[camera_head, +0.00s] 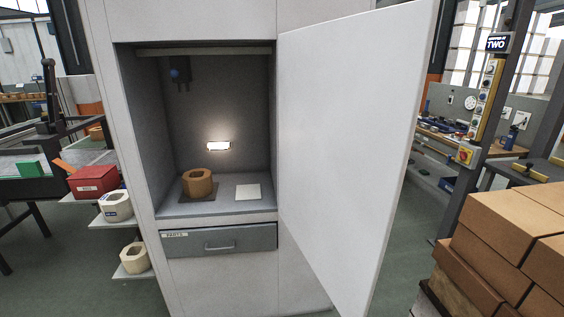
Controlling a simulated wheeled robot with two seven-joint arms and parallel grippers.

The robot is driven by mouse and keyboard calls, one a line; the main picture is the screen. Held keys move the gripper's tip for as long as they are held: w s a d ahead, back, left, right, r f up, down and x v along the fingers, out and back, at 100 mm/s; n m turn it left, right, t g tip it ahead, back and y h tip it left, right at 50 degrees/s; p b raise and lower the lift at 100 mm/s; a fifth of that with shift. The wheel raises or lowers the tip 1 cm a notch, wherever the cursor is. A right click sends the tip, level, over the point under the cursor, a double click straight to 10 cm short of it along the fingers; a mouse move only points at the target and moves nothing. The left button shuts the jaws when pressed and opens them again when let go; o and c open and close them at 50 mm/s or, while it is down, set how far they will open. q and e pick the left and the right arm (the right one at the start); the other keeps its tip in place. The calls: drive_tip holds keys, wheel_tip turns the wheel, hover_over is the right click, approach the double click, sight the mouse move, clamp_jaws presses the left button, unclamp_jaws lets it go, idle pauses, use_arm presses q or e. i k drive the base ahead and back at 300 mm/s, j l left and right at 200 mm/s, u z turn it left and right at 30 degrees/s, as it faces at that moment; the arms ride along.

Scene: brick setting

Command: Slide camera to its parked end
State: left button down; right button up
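The rail runs across the top of the opening. The device is small and in shade, so its details are hard to make out. The cabinet door (350,140) stands wide open to the right. Neither of my grippers is in view.
Inside the cabinet, a brown ring-shaped block (197,190) sits on a dark pad, beside a pale square (248,192). A lit lamp (218,146) is on the back wall. A drawer (219,241) below is shut. Stacked brown boxes (510,240) stand at right.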

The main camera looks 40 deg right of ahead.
sight(181, 72)
drive_tip(key=l, duration=0.85)
drive_tip(key=i+l, duration=0.1)
drive_tip(key=l, duration=0.8)
drive_tip(key=l+z, duration=0.1)
drive_tip(key=l, duration=0.75)
drive_tip(key=i+j+z, duration=0.25)
drive_tip(key=j, duration=0.9)
drive_tip(key=j+z, duration=0.25)
drive_tip(key=j, duration=0.9)
